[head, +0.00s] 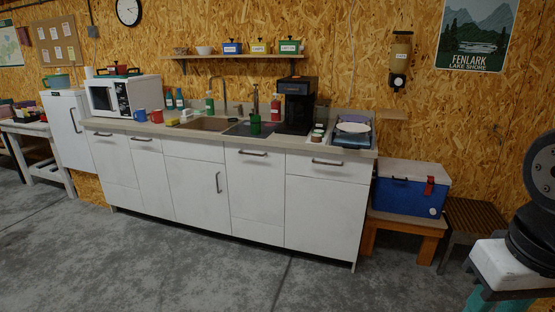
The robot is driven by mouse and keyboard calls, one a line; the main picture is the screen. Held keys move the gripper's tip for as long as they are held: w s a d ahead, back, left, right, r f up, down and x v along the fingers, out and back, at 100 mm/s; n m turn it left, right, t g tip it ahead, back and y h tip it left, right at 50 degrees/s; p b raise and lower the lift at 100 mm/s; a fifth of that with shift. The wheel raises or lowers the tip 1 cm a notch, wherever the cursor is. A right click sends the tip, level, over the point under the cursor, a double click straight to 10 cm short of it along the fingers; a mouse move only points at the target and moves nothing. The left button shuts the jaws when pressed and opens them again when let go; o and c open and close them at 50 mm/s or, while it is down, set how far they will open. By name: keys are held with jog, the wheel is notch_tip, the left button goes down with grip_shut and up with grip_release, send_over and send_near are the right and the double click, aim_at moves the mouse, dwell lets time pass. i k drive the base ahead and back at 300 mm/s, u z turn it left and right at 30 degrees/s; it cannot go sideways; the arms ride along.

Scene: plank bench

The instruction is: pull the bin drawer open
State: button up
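A white kitchen cabinet row (198,190) stands along the plank wall in the head view, and all its fronts look shut. Horizontal dark handles show on the upper fronts at the left (103,134), at left centre (142,138), at right centre (253,153) and at the right (327,162). A middle front has an upright handle (218,183). No label shows which front is the bin drawer. The wide lower right panel (322,215) and the narrower one beside it (257,202) show no handle of their own. My gripper is not in view.
The grey concrete floor (200,270) before the cabinets is clear. A blue cooler (405,195) sits on a wooden bench (398,226) right of them, beside a slatted stool (478,222). A white fridge (66,130) stands at left. The counter (175,129) holds a microwave (122,96) and mugs.

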aim_at(256, 175)
jog(key=i, duration=1.95)
jog(key=u, duration=1.25)
jog(key=i, duration=0.65)
jog(key=z, duration=1.1)
